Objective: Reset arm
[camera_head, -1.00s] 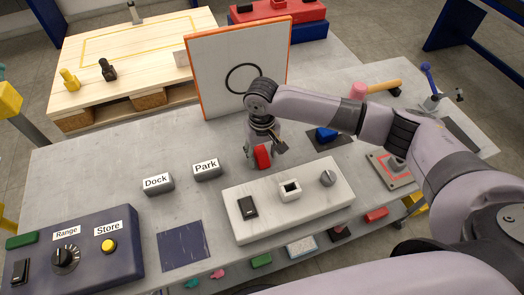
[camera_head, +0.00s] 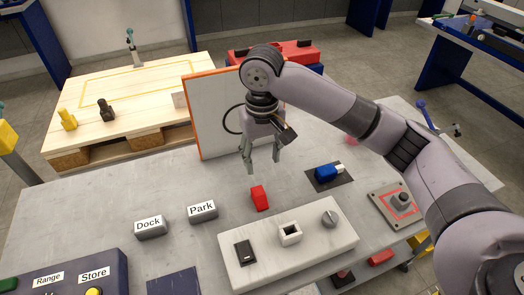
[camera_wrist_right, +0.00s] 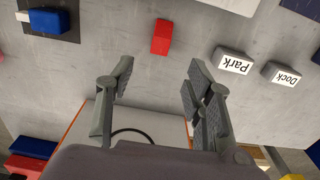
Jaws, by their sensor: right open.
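My right arm comes in from the right of the head view. Its right gripper (camera_head: 263,170) is raised above the grey table, in front of the white panel. The fingers point down, are apart and hold nothing. In the right wrist view the two fingers (camera_wrist_right: 157,85) are spread with bare table beyond them. A small red block (camera_head: 259,198) lies on the table a little below the gripper, apart from it. The red block (camera_wrist_right: 161,36) shows beyond the fingertips in the wrist view. My left gripper is not in view.
A white block (camera_head: 290,250) with a switch, square socket and knob is in front. Park (camera_head: 202,211) and Dock (camera_head: 151,227) blocks stand left, near a blue control box (camera_head: 70,280). An orange-edged white panel (camera_head: 212,128) stands behind. A blue object (camera_head: 326,172) lies right.

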